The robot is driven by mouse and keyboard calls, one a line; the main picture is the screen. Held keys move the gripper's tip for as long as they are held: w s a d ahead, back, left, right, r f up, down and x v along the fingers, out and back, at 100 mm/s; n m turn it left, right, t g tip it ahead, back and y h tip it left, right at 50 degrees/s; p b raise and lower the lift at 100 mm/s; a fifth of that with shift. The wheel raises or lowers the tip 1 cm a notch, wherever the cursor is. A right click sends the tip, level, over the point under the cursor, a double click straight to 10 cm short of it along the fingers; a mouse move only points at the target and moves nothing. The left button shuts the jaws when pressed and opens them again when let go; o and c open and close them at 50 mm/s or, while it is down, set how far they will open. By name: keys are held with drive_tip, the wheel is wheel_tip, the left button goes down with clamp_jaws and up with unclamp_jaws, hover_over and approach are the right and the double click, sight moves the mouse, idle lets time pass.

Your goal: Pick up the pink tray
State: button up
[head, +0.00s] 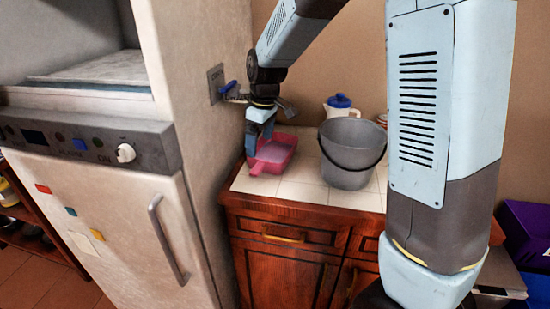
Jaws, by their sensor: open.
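The pink tray (275,157) lies on the tiled counter, close to the side of the fridge and left of the grey bucket. It is a shallow rectangular tray with raised walls. My gripper (251,146) points down at the tray's left edge, with its fingers overlapping that side in the picture. It is open; I cannot tell whether a finger touches the tray wall. My gripper hides part of the tray's left side.
A grey bucket (350,153) stands right of the tray, with a white jug with a blue lid (341,105) behind it. The fridge (160,185) rises close on the left. The counter (300,190) is bare in front. A purple bin (525,230) stands at far right.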

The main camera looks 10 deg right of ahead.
sight(257, 167)
drive_tip(key=f, duration=0.7)
drive_tip(key=a+f, duration=0.1)
drive_tip(key=f, duration=0.2)
drive_tip(key=shift+w+f, duration=0.25)
drive_tip(key=shift+f, duration=0.1)
drive_tip(key=shift+c, duration=0.5)
drive_tip(key=shift+a, duration=0.1)
drive_tip(key=c, duration=1.3)
drive_tip(key=shift+r, duration=0.2)
